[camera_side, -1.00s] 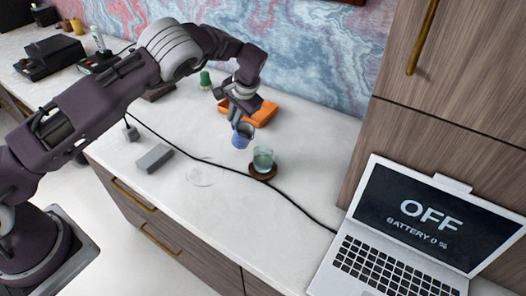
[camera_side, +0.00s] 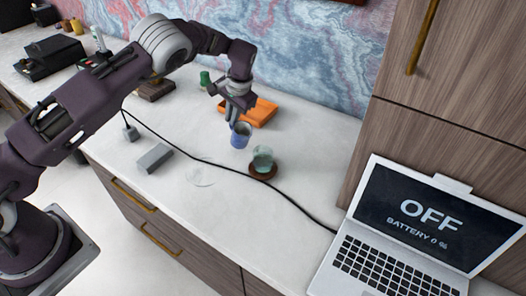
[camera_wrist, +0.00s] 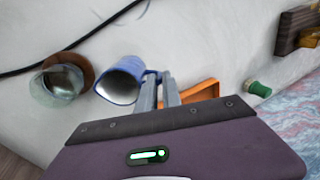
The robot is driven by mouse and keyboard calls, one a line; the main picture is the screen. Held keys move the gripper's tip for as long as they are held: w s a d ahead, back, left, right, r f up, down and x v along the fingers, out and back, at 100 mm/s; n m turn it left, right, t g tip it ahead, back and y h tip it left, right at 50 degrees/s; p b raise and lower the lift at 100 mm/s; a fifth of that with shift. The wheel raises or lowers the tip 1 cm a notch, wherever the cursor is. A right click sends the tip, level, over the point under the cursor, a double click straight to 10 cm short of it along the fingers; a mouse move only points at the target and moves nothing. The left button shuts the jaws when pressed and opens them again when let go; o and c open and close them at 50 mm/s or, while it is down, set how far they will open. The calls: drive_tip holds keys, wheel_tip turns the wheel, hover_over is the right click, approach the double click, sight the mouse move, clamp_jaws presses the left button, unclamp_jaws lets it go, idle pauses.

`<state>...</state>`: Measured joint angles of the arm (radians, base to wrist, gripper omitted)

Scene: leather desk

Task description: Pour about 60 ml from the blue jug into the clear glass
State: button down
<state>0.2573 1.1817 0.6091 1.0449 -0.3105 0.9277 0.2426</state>
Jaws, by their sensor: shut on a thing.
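The blue jug (camera_side: 240,137) is held in the air to the left of and above the clear glass (camera_side: 263,157). It looks close to upright, with a slight tilt. My gripper (camera_side: 233,120) is shut on the jug. In the wrist view, the gripper fingers (camera_wrist: 160,92) meet the jug's handle side, and the jug (camera_wrist: 119,84) shows its grey inside. The glass stands on a round brown coaster (camera_side: 263,174); it also shows in the wrist view (camera_wrist: 54,88). I see no stream between jug and glass. The liquid levels are hard to tell.
A black cable (camera_side: 298,208) runs across the worktop just in front of the coaster. An orange tray (camera_side: 262,112) and a green-topped item (camera_side: 205,78) are behind. An open laptop (camera_side: 410,225) stands right.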

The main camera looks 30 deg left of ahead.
drive_tip(key=shift+w+a+f+g+h, duration=0.15)
drive_tip(key=shift+a+f+h, duration=0.25)
drive_tip(key=shift+a+h, duration=0.2)
drive_tip(key=shift+w+a+f+g+h, duration=0.2)
drive_tip(key=shift+a+f+h, duration=0.15)
drive_tip(key=shift+a+h, duration=0.25)
drive_tip(key=shift+w+a+f+g+h, duration=0.15)
drive_tip(key=shift+a+f+h, duration=0.3)
drive_tip(key=shift+a, duration=0.25)
